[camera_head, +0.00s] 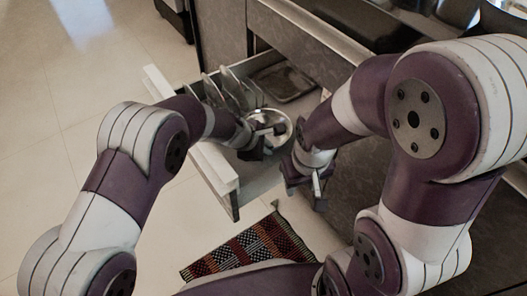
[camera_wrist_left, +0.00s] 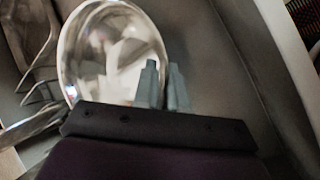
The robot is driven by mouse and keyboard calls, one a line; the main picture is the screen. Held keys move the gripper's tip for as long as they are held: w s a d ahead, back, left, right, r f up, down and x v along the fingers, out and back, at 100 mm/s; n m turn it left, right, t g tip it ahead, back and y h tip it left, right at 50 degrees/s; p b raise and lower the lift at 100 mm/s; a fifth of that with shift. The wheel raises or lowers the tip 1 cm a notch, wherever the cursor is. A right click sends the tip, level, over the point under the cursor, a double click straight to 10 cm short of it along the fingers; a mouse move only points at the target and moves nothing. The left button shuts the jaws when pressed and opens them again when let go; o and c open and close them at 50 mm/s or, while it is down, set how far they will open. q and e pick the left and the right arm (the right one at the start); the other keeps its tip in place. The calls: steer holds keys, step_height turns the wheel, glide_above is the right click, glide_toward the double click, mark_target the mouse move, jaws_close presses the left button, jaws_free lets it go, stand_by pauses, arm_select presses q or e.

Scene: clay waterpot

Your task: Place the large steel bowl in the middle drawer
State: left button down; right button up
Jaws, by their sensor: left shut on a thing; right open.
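The shiny steel bowl (camera_head: 282,121) is inside the open drawer (camera_head: 223,173), tilted in the left wrist view. My left gripper (camera_head: 270,133) reaches over the drawer front and is shut on the bowl's near rim. In the left wrist view, the bowl (camera_wrist_left: 105,45) has its rim between the two grey fingers (camera_wrist_left: 164,88). The arm hides part of the bowl, and I cannot tell whether it touches the drawer floor. My right gripper (camera_head: 308,188) is open and empty, beside the drawer's right side.
Several thin upright items (camera_head: 231,88) stand in the drawer left of the bowl. A dark tray (camera_head: 284,82) lies at its back. Bare drawer floor (camera_wrist_left: 215,60) shows right of the bowl. A patterned rug (camera_head: 245,250) lies on the floor in front.

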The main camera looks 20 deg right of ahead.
arm_select(q)
steer(key=shift+f, duration=0.1)
steer(key=c, duration=1.2)
jaws_free()
steer(key=p+v, duration=0.3)
steer(key=v, duration=0.5)
steer(key=shift+d+p, duration=0.1)
steer(key=shift+p, duration=0.2)
